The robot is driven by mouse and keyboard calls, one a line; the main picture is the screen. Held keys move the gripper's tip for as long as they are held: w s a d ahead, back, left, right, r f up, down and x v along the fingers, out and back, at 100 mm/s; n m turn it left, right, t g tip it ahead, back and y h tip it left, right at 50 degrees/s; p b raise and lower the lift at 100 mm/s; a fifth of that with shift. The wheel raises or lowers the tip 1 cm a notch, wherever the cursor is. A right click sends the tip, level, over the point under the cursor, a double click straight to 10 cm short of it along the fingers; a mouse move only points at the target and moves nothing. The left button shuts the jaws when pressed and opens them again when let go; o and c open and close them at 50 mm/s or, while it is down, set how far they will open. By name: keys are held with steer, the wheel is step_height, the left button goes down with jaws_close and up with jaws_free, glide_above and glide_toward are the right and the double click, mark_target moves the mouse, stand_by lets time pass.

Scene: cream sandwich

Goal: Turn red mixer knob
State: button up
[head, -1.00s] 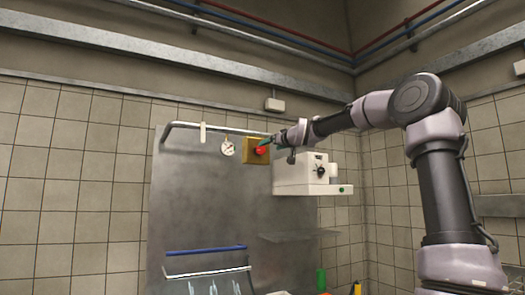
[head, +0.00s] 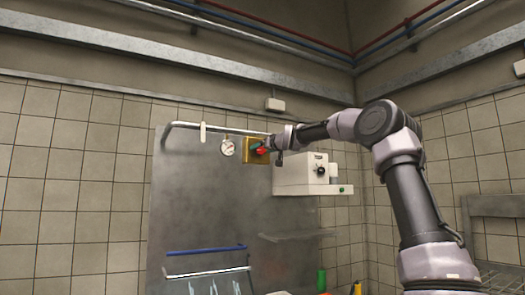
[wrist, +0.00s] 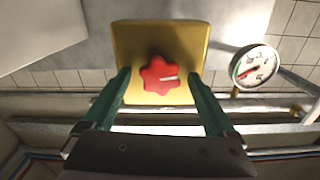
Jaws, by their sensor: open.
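The red mixer knob (wrist: 158,75) is star-shaped with a pale pointer mark and sits on a yellow box (wrist: 126,38). In the head view the yellow box (head: 249,158) is on the metal wall panel, and the red knob (head: 262,151) is partly covered by my gripper. My gripper (wrist: 159,74) is open, with one green finger on each side of the knob in the wrist view. The fingertips overlap the lower box area in that picture. I cannot tell whether they touch the knob. In the head view my gripper (head: 258,148) is right at the box front.
A round dial gauge (head: 228,148) hangs left of the box, and it also shows in the wrist view (wrist: 256,66). A white machine (head: 296,175) with a black knob stands close to the right. A metal rail (head: 215,128) runs above. Tiled wall surrounds the panel.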

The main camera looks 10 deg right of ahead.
steer(key=shift+c, duration=0.3)
steer(key=c, duration=1.3)
steer(key=shift+m, duration=0.4)
steer(key=m, duration=0.4)
steer(key=shift+d+m, duration=0.1)
steer(key=shift+m, duration=2.4)
steer(key=shift+f, duration=0.1)
